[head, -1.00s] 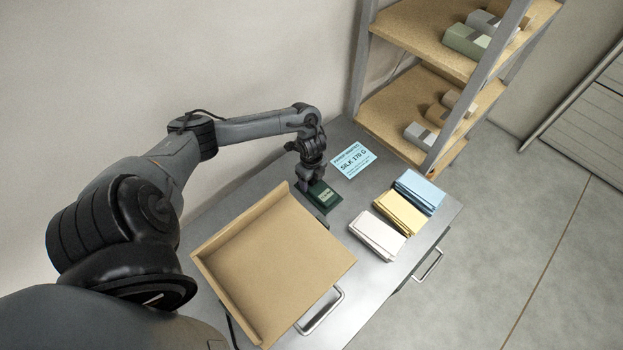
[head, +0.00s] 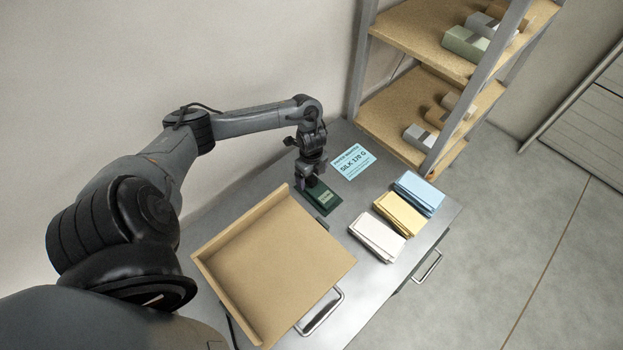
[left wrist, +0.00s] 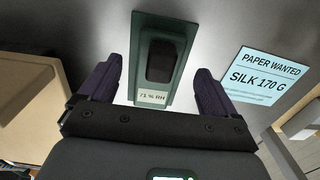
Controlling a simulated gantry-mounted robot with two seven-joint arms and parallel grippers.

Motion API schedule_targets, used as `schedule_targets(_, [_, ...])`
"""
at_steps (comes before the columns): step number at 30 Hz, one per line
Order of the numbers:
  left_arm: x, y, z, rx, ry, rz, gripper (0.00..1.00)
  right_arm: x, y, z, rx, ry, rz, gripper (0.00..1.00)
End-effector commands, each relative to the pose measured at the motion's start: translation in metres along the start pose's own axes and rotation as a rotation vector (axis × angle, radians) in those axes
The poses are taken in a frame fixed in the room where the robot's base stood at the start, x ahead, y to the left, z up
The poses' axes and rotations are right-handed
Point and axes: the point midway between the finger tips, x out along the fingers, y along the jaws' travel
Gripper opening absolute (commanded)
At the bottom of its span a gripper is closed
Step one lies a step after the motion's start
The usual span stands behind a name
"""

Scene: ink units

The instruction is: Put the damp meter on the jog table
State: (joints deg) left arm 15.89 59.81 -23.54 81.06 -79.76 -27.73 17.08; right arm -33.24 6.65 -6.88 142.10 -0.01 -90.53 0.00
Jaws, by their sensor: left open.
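The damp meter (head: 327,199) is a dark green block lying on the grey cabinet top, just beyond the jog table. In the left wrist view the damp meter (left wrist: 160,60) shows a black raised part and a label reading 71 % RH. My left gripper (head: 311,181) is over the meter, pointing down. In the left wrist view its open fingers (left wrist: 157,85) lie to either side of the meter, with nothing held; contact cannot be told. The jog table (head: 270,265) is a tan board with raised walls, and its surface is bare. My right gripper is out of view.
A light blue sign (head: 352,162) reading SILK 170 G lies behind the meter. White (head: 377,238), yellow (head: 402,212) and blue (head: 419,192) paper stacks line the cabinet's right side. A shelf rack (head: 400,110) with several boxes stands at the back right.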

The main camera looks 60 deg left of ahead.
Motion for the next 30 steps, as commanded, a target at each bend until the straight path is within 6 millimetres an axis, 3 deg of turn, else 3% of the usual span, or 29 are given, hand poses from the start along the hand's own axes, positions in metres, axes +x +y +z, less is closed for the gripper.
schedule_targets(7, [-0.052, -0.001, 0.001, 0.002, -0.004, -0.004, 0.91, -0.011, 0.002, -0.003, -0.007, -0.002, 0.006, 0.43])
schedule_targets(12, [-0.073, -0.001, 0.000, 0.002, -0.002, -0.003, 0.91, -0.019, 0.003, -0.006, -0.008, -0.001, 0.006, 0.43])
schedule_targets(18, [-0.084, 0.000, 0.000, 0.001, -0.001, -0.001, 0.91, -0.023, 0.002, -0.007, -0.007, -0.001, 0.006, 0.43])
schedule_targets(30, [-0.085, 0.000, 0.000, 0.000, -0.001, 0.000, 0.91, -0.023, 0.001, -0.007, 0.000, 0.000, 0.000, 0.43])
